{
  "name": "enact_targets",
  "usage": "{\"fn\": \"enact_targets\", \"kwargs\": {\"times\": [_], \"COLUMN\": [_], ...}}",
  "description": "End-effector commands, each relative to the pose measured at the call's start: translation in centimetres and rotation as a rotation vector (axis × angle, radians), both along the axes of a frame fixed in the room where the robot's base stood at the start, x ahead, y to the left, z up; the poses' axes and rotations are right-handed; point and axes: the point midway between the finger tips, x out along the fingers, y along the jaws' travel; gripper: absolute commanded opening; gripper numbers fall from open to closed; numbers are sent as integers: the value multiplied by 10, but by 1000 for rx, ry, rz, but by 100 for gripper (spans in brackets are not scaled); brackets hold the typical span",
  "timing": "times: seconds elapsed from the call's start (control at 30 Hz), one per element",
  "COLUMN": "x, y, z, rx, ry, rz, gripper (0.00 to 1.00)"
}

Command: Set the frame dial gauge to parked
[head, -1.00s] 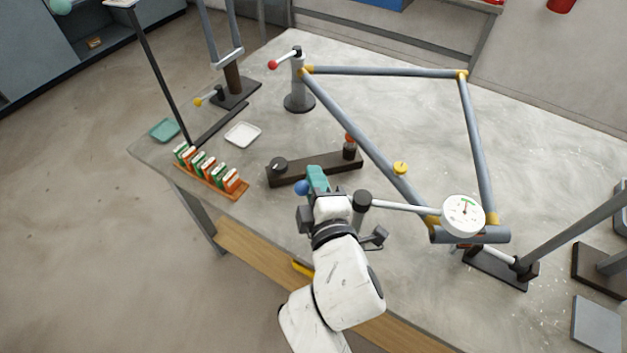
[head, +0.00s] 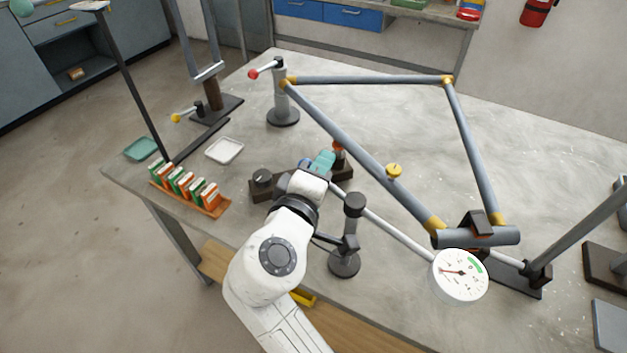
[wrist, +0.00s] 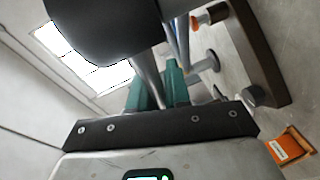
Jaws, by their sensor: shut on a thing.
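The dial gauge (head: 460,276) has a round white face with a green sector and a red needle pointing left. It sits in front of the frame's lower right tube, apart from the tube as far as I can tell. Its pale rod (head: 392,228) runs back left past a dark pivot stand (head: 344,264) to my gripper.
The blue-grey bicycle frame (head: 350,140) stands behind the rod. A dark bar with a knob (head: 262,177) lies close by my gripper. An orange rack of blocks (head: 190,200), a white tray (head: 224,150) and a red-handled post (head: 281,105) are left.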

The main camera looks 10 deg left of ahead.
Motion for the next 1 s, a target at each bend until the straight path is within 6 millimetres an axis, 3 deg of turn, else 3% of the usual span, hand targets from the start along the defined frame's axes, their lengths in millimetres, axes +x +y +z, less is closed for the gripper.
{"fn": "enact_targets", "kwargs": {"times": [0.03,0.43,1.0], "x": [1,13,15], "y": [11,-3,-6], "z": [4,5,5], "rx": [2,2,4], "ry": [-14,-10,-7], "rz": [0,-189,-221], "gripper": [0,0,0]}}
